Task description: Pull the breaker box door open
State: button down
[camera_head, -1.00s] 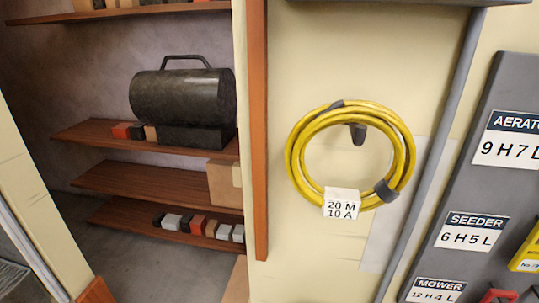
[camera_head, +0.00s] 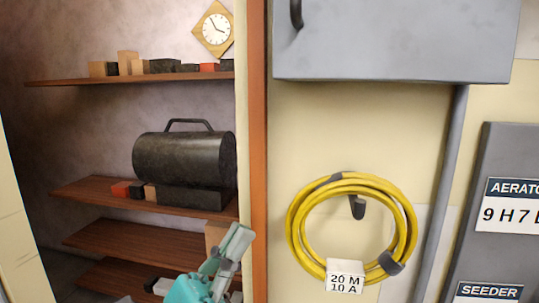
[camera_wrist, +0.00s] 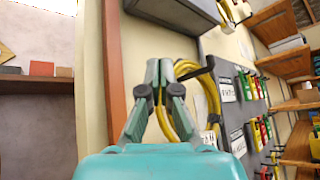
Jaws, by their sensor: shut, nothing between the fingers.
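The grey breaker box (camera_head: 395,45) hangs on the cream wall at the top of the head view, its upper part cut off. A dark handle (camera_head: 296,13) is on the left side of its front. The door looks closed. In the wrist view the box (camera_wrist: 180,12) is at the top, beyond my fingers. My gripper (camera_head: 238,238) is low in the head view, below and left of the box and apart from it. In the wrist view my gripper (camera_wrist: 160,70) has its fingertips together, with nothing between them.
A coiled yellow cable (camera_head: 295,225) hangs on a hook below the box. A grey conduit (camera_head: 443,180) runs down from the box's right side. A labelled tool board (camera_head: 500,255) is at right. Shelves with a black heater (camera_head: 185,160) stand in a recess at left.

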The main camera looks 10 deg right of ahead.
jog(key=s+a+r+m+y, duration=0.15)
jog(key=r+m+y, duration=0.25)
jog(key=r, duration=0.7)
jog(key=s+a+r+m+y, duration=0.1)
jog(key=s+r+m+y, duration=0.3)
jog(key=r, duration=0.6)
jog(key=s+a+r+m+y, duration=0.1)
jog(key=r+m+y, duration=0.35)
jog(key=r, duration=0.65)
jog(key=x, duration=0.9)
jog(key=shift+r+m+h, duration=0.3)
jog(key=shift+m+h, duration=0.15)
jog(key=shift+d, duration=0.15)
jog(key=shift+s, duration=0.1)
